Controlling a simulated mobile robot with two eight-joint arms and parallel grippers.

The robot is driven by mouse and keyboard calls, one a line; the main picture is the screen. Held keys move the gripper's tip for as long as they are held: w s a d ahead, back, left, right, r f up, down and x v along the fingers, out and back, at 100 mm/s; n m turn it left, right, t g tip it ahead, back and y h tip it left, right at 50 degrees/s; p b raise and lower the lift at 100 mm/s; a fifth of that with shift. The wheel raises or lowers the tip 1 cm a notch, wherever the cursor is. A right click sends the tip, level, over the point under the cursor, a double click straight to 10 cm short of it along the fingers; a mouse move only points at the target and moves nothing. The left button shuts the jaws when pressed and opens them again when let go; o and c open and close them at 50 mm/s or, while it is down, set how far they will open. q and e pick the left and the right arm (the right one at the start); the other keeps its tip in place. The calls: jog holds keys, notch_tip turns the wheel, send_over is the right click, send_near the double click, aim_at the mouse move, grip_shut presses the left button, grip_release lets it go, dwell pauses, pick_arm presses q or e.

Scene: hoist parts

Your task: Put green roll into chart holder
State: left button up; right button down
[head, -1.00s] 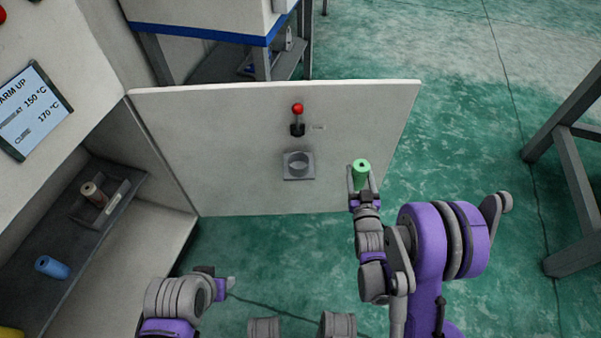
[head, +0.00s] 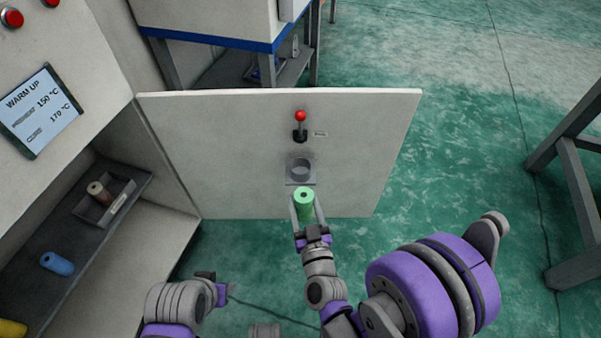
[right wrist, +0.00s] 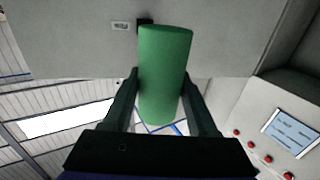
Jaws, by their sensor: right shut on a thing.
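The green roll (head: 304,203) is upright between the fingers of my right gripper (head: 307,212), which is shut on it. In the head view it appears just below the chart holder (head: 300,171), a grey bracket with a round ring on the white panel. Any gap between roll and holder is hard to judge. In the right wrist view the green roll (right wrist: 164,75) stands between both fingers (right wrist: 163,103), and the holder is not visible. My left gripper (head: 219,287) is low at the left of the head view, its fingers too unclear to read.
A red-knobbed lever (head: 300,125) sits above the holder on the white panel (head: 220,140). At left, a shelf holds a blue roll (head: 57,264), a brown roll (head: 99,192) in a small tray, and part of a yellow roll (head: 12,329). A frame leg (head: 590,210) stands at far right.

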jog(key=shift+a+r, duration=0.2)
jog(key=p, duration=0.7)
send_near(298, 140)
jog(key=s+a+r, duration=0.1)
jog(key=s+r, duration=0.2)
jog(key=s, duration=0.2)
jog(key=w+f, duration=0.1)
jog(key=w, duration=0.2)
jog(key=w+f+b, duration=0.1)
jog(key=w, duration=0.3)
jog(key=w+f, duration=0.1)
jog(key=w, duration=0.3)
jog(key=shift+a, duration=0.15)
jog(key=shift+w+f+b, duration=0.15)
jog(key=shift+f+b, duration=0.45)
jog(key=shift+f, duration=1.9)
jog(key=shift+f+b, duration=0.6)
jog(key=shift+f, duration=0.05)
jog(key=shift+c, duration=1)
grip_release()
